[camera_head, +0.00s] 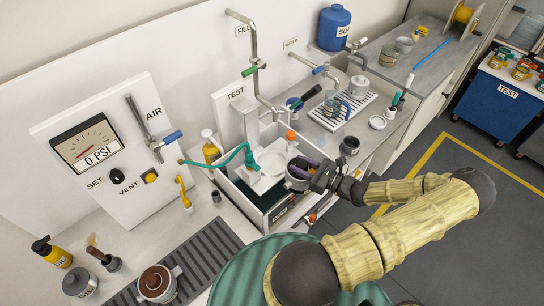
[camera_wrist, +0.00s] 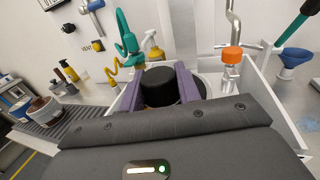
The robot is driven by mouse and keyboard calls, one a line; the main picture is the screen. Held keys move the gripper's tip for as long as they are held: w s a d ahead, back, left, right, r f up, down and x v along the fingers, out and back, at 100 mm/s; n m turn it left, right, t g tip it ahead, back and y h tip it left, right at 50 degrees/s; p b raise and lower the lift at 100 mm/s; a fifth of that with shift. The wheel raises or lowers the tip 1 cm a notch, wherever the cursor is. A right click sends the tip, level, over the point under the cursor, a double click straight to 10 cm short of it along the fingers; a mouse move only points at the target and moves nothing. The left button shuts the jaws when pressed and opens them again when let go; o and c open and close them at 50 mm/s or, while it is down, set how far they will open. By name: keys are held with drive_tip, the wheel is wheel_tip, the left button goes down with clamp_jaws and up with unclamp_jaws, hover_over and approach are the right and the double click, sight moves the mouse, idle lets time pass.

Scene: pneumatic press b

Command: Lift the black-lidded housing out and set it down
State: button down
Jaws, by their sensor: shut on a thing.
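The black-lidded housing is in my gripper (camera_head: 305,167). In the wrist view its black round lid (camera_wrist: 158,88) stands between my two purple fingers, which close on its left and right sides. In the head view its grey body (camera_head: 297,183) shows just below the fingers, at the right side of the white open-topped box (camera_head: 228,190). The housing looks upright. My gripper partly hides it, and I cannot tell whether its underside is clear of the box.
A teal hose (camera_head: 215,161) and orange-capped item (camera_head: 291,137) are close by. The gauge panel (camera_head: 105,150) stands behind. Bare mat shows beyond the pot.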

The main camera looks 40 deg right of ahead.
drive_tip(key=shift+s+d, duration=0.1)
drive_tip(key=shift+s, duration=0.85)
drive_tip(key=shift+w, duration=0.1)
